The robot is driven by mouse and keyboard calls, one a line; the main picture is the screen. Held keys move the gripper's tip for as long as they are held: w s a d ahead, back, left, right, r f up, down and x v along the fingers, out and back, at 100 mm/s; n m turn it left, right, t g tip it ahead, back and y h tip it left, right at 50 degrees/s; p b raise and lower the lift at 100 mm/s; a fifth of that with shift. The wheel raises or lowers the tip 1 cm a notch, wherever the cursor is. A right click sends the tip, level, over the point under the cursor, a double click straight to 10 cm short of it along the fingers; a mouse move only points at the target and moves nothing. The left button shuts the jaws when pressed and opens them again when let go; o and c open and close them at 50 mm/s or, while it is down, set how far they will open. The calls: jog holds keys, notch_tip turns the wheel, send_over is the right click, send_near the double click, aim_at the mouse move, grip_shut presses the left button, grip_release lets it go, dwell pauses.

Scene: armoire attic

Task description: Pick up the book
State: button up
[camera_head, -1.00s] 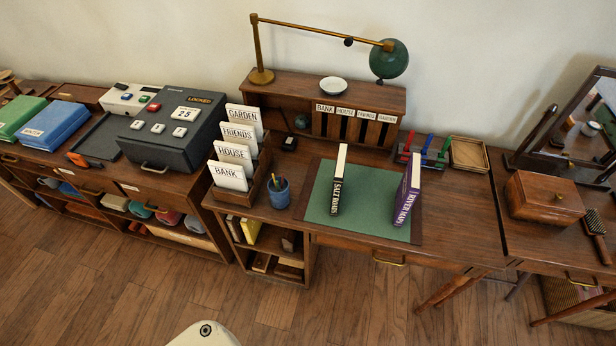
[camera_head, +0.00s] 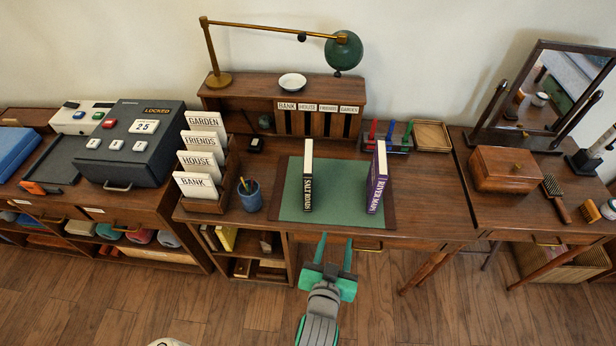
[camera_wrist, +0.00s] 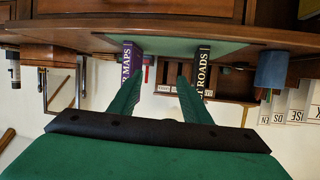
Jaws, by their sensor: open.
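Two books stand upright on the green desk mat (camera_head: 340,205). The black book "SALT ROADS" (camera_head: 308,180) is on the left and the purple book "RIVER MAPS" (camera_head: 377,180) is on the right, with a gap between them. My gripper (camera_head: 335,242) is open and empty in front of the desk's front edge, apart from both books. In the wrist view, which is upside down, my gripper (camera_wrist: 159,82) has its green fingers spread. The purple book (camera_wrist: 128,68) shows by the left finger and the black book (camera_wrist: 202,72) by the right finger.
A blue pencil cup (camera_head: 250,196) and a card rack (camera_head: 206,204) stand left of the mat. A pen tray (camera_head: 386,142) and a wooden tray (camera_head: 432,136) lie behind right. A green lamp (camera_head: 343,50) arches over the desk organiser. The right desktop is partly clear.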

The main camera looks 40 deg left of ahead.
aim_at(309, 180)
jog(key=w+a+r+n, duration=0.1)
jog(key=w+a+r, duration=0.1)
jog(key=a, duration=0.2)
jog(key=w+a+r+n+g+y, duration=0.1)
jog(key=w+a+r, duration=0.1)
jog(key=a, duration=0.3)
jog(key=w+a+r+n+g+y, duration=0.1)
jog(key=w+a+r, duration=0.1)
jog(key=a+r, duration=0.2)
jog(key=shift+a+r, duration=0.15)
jog(key=shift+w+a, duration=0.15)
jog(key=shift+w, duration=0.1)
jog(key=x, duration=0.5)
jog(key=shift+w+a+r, duration=0.1)
jog(key=shift+w+a, duration=0.05)
jog(key=shift+w, duration=0.05)
jog(key=shift+a+x, duration=0.2)
jog(key=shift+x, duration=2.4)
jog(key=shift+s+r, duration=0.15)
grip_shut()
